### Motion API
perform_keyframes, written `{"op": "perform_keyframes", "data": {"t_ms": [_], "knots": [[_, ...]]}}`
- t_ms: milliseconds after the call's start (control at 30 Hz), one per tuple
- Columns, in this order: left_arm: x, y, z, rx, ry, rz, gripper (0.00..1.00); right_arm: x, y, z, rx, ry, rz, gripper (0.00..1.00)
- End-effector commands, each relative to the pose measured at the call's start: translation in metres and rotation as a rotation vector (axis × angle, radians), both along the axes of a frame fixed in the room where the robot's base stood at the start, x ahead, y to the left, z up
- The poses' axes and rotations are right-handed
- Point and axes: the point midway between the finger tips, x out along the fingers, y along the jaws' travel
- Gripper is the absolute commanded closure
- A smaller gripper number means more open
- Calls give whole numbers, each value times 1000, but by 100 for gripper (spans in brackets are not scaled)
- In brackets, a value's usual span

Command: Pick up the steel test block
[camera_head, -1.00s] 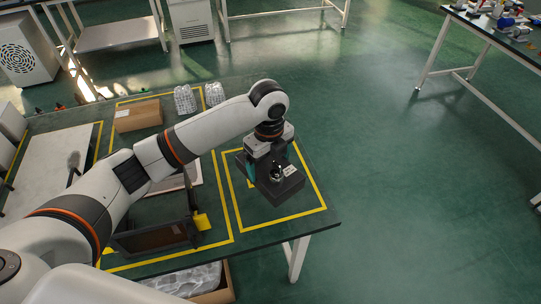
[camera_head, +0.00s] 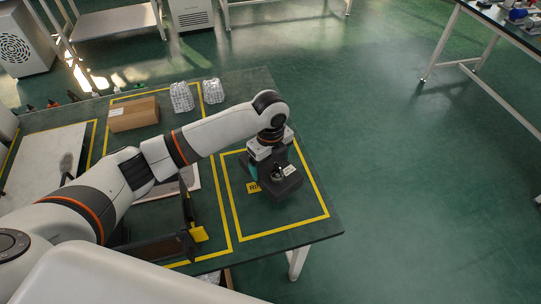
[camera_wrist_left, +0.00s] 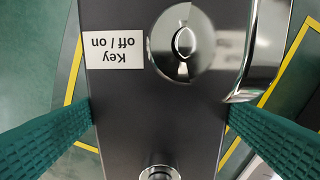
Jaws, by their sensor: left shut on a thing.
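No plain steel block is distinct. My left gripper (camera_head: 270,168) is shut on a dark grey block (camera_head: 287,190). The block has a round metal key switch, a bright metal handle and a white label reading "Key off / on". In the left wrist view the block (camera_wrist_left: 125,100) fills the middle between the teal ribbed pads of my left gripper (camera_wrist_left: 160,118), one at each side. The block is over the yellow-outlined area at the table's right end. It seems slightly above the table, but its underside is hidden. My right gripper is not in view.
The green table (camera_head: 300,239) has yellow outlines and a yellow tag (camera_head: 254,187) beside the block. A cardboard box (camera_head: 133,114) and two clear wrapped packs (camera_head: 181,97) stand at the back. A dark frame with a yellow part (camera_head: 199,234) stands nearer. Open floor lies right.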

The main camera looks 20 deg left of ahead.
Motion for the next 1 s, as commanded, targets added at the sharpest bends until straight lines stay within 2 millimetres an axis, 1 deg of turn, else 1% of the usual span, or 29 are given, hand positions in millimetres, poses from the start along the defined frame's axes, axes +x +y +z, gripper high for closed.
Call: {"op": "perform_keyframes", "data": {"t_ms": [33, 67, 400, 767, 800, 833, 1000], "knots": [[2, -1, 3, -6, -8, -1, 80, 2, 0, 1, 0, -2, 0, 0], [2, -1, 2, -5, -8, -1, 80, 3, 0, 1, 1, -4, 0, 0], [2, -2, -31, -4, -6, -1, 80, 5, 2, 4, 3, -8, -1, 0], [2, -1, -34, -4, -8, -1, 80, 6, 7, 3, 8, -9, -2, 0], [-1, 0, -39, 1, 1, -1, 5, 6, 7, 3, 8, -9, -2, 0], [-1, 0, -39, 1, 1, -1, 0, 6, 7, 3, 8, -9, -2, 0], [-1, 0, -39, 1, 1, -1, 0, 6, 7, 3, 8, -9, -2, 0]]}}
